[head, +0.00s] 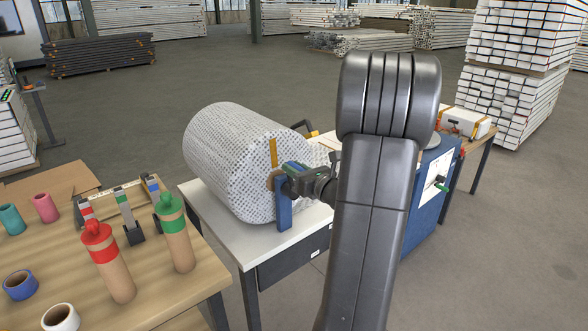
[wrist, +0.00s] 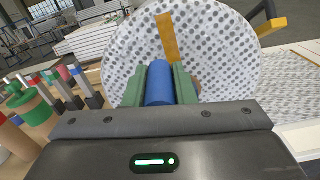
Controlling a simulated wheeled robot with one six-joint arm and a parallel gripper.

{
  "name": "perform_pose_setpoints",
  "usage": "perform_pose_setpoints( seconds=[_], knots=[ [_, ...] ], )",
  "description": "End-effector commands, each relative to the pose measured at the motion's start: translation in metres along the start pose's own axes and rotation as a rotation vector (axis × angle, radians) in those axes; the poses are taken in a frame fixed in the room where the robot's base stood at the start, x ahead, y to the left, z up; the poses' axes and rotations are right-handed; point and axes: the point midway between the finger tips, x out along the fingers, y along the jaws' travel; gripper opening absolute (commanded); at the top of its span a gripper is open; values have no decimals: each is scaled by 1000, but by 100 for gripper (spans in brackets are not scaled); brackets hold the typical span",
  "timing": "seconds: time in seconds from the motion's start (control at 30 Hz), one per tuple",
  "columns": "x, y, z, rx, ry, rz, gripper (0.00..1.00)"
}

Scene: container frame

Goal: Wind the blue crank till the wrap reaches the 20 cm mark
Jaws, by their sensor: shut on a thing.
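A large roll of grey-spotted white wrap (head: 225,155) lies on its side on a white-topped table (head: 225,222). Its round end also shows in the wrist view (wrist: 215,60). A yellow strip (head: 273,152) runs upward on that end; no numbers are readable on it. A blue upright piece (head: 284,212) stands at the end of the roll, by its brown core. My gripper (head: 287,172) is at the roll's end, below the strip. In the wrist view its green fingers are shut on the blue crank's round handle (wrist: 159,84). The handle's far end and the crank's joint are hidden.
A black and yellow bar (head: 311,131) sticks out behind the roll. The wooden table (head: 155,300) at left holds red and green topped tubes and several tape rolls.

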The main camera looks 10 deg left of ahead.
Motion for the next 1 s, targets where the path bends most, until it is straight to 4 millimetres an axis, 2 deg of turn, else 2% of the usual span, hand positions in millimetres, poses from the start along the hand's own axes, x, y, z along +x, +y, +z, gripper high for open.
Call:
perform_pose_setpoints(
  seconds=[0.37,0.67,1.0],
  knots=[
    [0,-28,10,257,1,-2,0],
    [0,-55,6,502,1,-1,0],
    [0,-76,-2,491,0,-2,0]
  ],
)
